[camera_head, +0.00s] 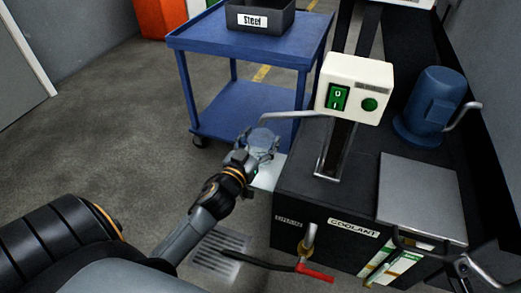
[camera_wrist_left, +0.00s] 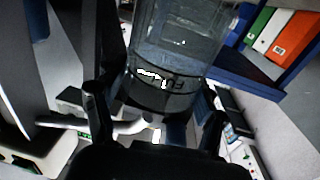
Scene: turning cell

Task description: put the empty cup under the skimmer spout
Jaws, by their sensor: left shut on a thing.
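The clear cup (camera_head: 263,138) is in my left gripper (camera_head: 256,152), held up beside the tank's left edge. In the left wrist view the cup (camera_wrist_left: 178,45) is see-through with a dark printed band, between my two dark fingers (camera_wrist_left: 155,110). I cannot tell whether anything is inside it. The skimmer is a white box (camera_head: 352,86) with a green switch. Its thin spout (camera_head: 292,114) reaches left, with its end close to the cup's upper side in the head view. Whether the cup is directly under it is unclear. A dark shape at lower right may be my right gripper (camera_head: 466,265).
The black coolant tank (camera_head: 310,205) carries a blue motor (camera_head: 433,104) and a grey plate (camera_head: 420,195). A pale ledge (camera_head: 268,174) lies below the cup. A drain valve with a red handle (camera_head: 315,272) is in front. A blue cart (camera_head: 235,108) stands behind; floor at left is clear.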

